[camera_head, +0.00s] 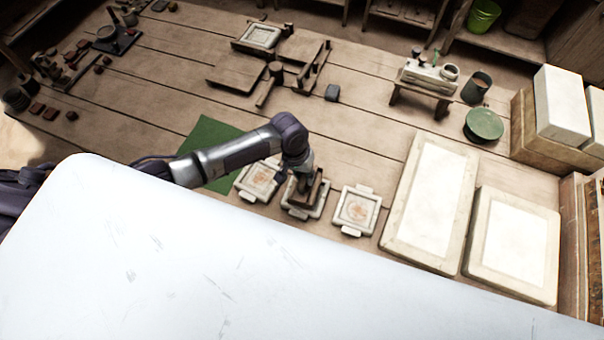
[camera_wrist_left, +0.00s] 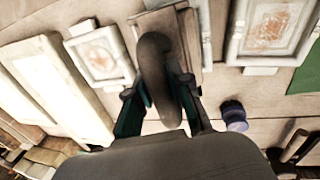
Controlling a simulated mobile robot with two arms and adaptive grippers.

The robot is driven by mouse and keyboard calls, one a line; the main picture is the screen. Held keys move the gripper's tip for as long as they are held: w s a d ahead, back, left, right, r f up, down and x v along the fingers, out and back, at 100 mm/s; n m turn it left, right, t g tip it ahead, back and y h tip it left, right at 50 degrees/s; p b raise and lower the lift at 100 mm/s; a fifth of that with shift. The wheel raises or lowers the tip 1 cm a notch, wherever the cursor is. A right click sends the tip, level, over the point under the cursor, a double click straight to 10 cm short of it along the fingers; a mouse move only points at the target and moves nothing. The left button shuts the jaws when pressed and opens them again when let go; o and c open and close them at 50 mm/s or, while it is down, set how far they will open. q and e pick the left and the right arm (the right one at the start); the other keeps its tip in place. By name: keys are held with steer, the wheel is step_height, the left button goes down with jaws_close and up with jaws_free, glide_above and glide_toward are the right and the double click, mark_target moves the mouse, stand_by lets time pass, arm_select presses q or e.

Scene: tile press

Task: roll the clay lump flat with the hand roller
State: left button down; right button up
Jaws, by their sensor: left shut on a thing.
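My left gripper (camera_head: 302,181) is shut on the curved brown handle (camera_wrist_left: 152,62) of a wooden block (camera_head: 319,191). The block is over the middle of three pale square frames and covers most of it; I cannot tell whether they touch. The left frame (camera_head: 243,193) and right frame (camera_head: 339,212) each hold a flat, reddish patch that looks like clay. In the left wrist view the fingers stand on both sides of the handle. I cannot make out a distinct clay lump or a hand roller. My right gripper is not in view.
Two large pale slabs (camera_head: 400,205) (camera_head: 478,258) lie to the right. A green sheet (camera_head: 208,130) lies behind the arm. A small bench (camera_head: 423,90), a dark can (camera_head: 477,86) and a green round lid (camera_head: 484,124) stand farther back.

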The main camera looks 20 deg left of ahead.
arm_select(q)
steer(key=shift+s+f, duration=0.15)
steer(key=shift+f, duration=0.05)
steer(key=shift+r, duration=0.1)
steer(key=shift+w+d+r, duration=0.1)
steer(key=shift+w+r, duration=0.05)
steer(key=shift+r, duration=1.65)
steer(key=shift+w+r, duration=0.1)
steer(key=shift+r, duration=1.65)
steer(key=shift+d+f+b, duration=0.1)
steer(key=shift+f+b, duration=0.8)
steer(key=shift+f, duration=1.35)
steer(key=shift+f, duration=0.35)
steer(key=shift+f+b, duration=0.6)
steer(key=shift+f, duration=0.15)
